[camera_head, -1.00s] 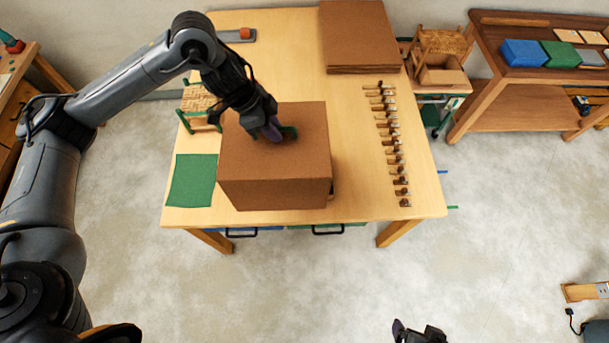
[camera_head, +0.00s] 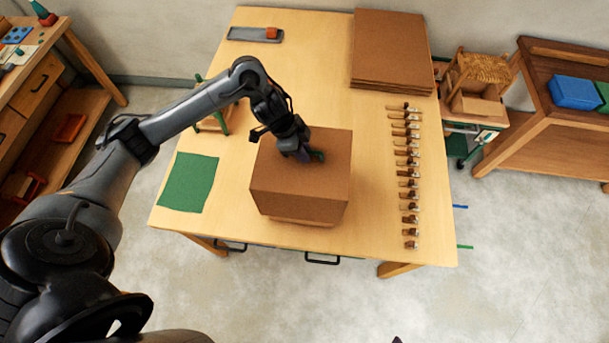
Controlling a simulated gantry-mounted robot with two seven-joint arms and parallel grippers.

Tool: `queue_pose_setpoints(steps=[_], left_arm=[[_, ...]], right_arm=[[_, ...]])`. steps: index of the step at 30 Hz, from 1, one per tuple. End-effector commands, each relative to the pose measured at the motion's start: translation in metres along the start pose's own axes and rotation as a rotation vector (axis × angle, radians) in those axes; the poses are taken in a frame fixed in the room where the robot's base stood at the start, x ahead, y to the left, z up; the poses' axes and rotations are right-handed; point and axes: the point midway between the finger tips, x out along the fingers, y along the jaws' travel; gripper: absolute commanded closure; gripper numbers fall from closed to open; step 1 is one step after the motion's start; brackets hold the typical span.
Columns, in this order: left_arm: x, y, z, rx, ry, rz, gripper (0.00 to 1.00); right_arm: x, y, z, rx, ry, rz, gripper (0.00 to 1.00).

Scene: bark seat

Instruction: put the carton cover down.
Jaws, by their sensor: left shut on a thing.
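The carton cover (camera_head: 297,190) is a plain brown box shape over the front middle of the wooden table (camera_head: 375,215). My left gripper (camera_head: 305,156) comes down on its top and is shut on a small green piece there, which the fingers mostly hide. A paler brown strip (camera_head: 300,221) shows under the cover's front edge; I cannot tell whether the cover touches it. Whatever is inside or beneath the cover is hidden. Only a dark tip, seemingly of my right gripper (camera_head: 397,340), shows at the bottom edge.
A green mat (camera_head: 188,182) lies left of the cover. A row of small wood-handled tools (camera_head: 408,183) runs down the right. Flat brown cardboard (camera_head: 392,45) is stacked at the back right. A grey tray (camera_head: 255,35) lies back left. A small green-legged stool (camera_head: 214,122) is partly hidden behind my arm.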

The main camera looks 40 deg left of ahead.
Motion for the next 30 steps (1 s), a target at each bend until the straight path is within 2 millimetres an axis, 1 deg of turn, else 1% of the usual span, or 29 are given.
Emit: queue_pose_setpoints(steps=[1, 6, 14, 21, 24, 30], left_arm=[[0.012, 0.002, 0.005, -0.004, 0.000, 0.006, 1.00], [0.034, 0.001, 0.015, -0.005, -0.001, 0.004, 1.00], [0.051, 0.001, 0.022, -0.003, 0.000, 0.002, 1.00], [0.076, 0.001, 0.033, -0.002, -0.001, 0.002, 1.00], [0.080, 0.000, 0.034, -0.001, 0.000, 0.001, 1.00], [0.081, 0.000, 0.034, 0.000, 0.000, 0.000, 1.00]], right_arm=[[0.003, 0.000, 0.001, -0.001, 0.001, 0.001, 0.07], [0.003, 0.001, -0.001, -0.005, 0.005, 0.005, 0.07], [0.000, 0.003, -0.002, -0.010, 0.007, 0.009, 0.07], [-0.002, 0.003, -0.004, -0.009, 0.009, 0.008, 0.07], [-0.002, 0.002, -0.004, -0.007, 0.009, 0.007, 0.07], [-0.002, 0.001, -0.004, -0.002, 0.010, 0.003, 0.07]])
